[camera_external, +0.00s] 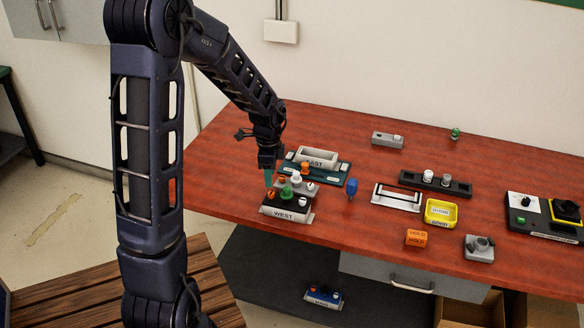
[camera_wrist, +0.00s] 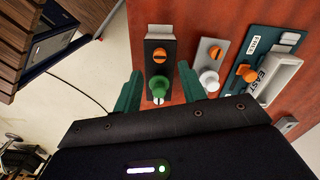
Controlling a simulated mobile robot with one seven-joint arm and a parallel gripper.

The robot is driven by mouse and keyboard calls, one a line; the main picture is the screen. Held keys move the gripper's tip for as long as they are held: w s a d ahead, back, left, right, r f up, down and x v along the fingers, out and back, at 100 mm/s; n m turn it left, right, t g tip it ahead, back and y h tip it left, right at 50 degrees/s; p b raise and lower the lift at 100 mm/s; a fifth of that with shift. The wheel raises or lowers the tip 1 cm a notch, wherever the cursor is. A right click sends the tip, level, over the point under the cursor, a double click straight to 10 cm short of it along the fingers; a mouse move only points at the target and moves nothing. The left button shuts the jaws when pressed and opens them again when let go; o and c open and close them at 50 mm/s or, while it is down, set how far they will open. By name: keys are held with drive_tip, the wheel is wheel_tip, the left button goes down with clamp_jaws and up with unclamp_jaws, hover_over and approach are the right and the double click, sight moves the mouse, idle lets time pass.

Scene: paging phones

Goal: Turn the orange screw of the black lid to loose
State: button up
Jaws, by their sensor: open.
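The black lid (camera_external: 276,207) lies on a unit labelled WEST near the table's left end. Its orange screw (camera_external: 271,194) is at the left end, beside a green knob (camera_external: 286,192) in the middle. In the wrist view the orange screw (camera_wrist: 160,55) shows a dark slot running roughly crosswise, and the green knob (camera_wrist: 158,85) is below it. My gripper (camera_external: 268,181) points down at the lid's left end, close above the orange screw. In the wrist view my gripper (camera_wrist: 160,72) is open and empty, its two green fingers either side of the lid. Contact cannot be told.
A grey lid (camera_wrist: 204,65) with a white knob and another orange screw stands close beside the black one. Beyond it is the teal EAST unit (camera_external: 327,174). A blue object (camera_external: 352,187) stands to the right. The table's front edge is near the WEST unit.

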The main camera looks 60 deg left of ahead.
sight(272, 194)
drive_tip(key=s+d+r+n+t+y, duration=0.1)
drive_tip(key=s+d+r+n, duration=0.1)
drive_tip(key=d+r, duration=1.5)
drive_tip(key=shift+d+r+n+t, duration=0.2)
drive_tip(key=shift+d+n+t, duration=0.2)
drive_tip(key=shift+d, duration=1.35)
drive_tip(key=shift+d, duration=0.1)
drive_tip(key=s+d+r+n+t+h, duration=0.1)
drive_tip(key=s+d+r, duration=0.4)
drive_tip(key=s+d, duration=0.7)
drive_tip(key=shift+s+d+n+t, duration=0.35)
drive_tip(key=shift+d+n+t, duration=0.55)
drive_tip(key=shift+d+n, duration=0.15)
